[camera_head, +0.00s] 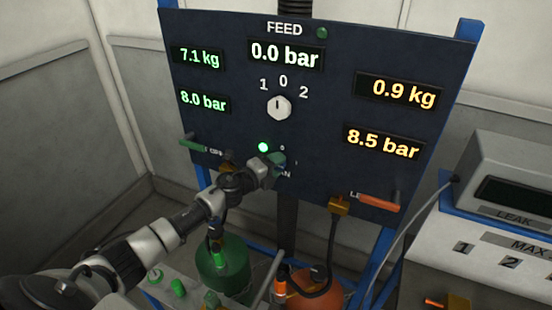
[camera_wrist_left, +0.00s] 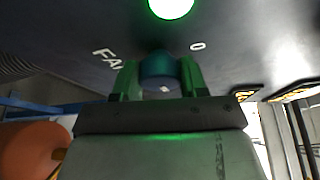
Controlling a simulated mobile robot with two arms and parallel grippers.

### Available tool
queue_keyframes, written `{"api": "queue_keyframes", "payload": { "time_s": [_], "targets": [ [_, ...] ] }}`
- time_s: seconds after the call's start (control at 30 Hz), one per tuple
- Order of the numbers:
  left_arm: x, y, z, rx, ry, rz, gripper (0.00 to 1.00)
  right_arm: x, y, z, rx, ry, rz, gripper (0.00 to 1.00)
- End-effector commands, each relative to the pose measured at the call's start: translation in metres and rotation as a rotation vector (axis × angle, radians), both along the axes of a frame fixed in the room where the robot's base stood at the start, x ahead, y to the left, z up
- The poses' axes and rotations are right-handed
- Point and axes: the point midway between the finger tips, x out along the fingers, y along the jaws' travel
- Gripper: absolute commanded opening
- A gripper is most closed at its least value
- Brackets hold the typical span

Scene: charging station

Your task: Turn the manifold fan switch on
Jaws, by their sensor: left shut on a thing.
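The manifold fan switch is a small teal knob (camera_wrist_left: 157,66) on the dark panel, beside the letters "FA" and a "0" mark in the left wrist view. My left gripper (camera_head: 278,163) reaches the lower middle of the panel in the head view. Its two green fingers (camera_wrist_left: 157,82) are shut on the knob, one on each side. The gripper mostly hides the knob in the head view, and I cannot tell which way it points. A round green lamp (camera_head: 263,147) just above it is lit; it also shows in the left wrist view (camera_wrist_left: 171,6). My right gripper is not in view.
The panel (camera_head: 225,125) has lit readouts, a white selector knob (camera_head: 279,108), a green lever (camera_head: 192,144) and an orange lever (camera_head: 379,202). A green cylinder (camera_head: 222,270) and an orange cylinder (camera_head: 317,290) stand below. A leak tester (camera_head: 500,235) is at right.

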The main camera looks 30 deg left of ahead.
Motion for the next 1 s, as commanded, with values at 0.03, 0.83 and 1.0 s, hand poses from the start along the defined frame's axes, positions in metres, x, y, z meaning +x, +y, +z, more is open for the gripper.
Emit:
{"api": "queue_keyframes", "payload": {
  "time_s": [0.03,0.83,1.0],
  "targets": [
    [-0.0005,-0.0005,0.0012,0.022,0.004,-0.001,0.20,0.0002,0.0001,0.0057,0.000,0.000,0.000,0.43],
    [-0.0009,-0.0008,-0.0026,0.094,0.009,-0.002,0.56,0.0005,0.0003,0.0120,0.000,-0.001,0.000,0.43],
    [-0.0005,-0.0005,-0.0013,0.092,0.007,-0.001,0.69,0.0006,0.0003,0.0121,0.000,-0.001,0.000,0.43]
  ]
}}
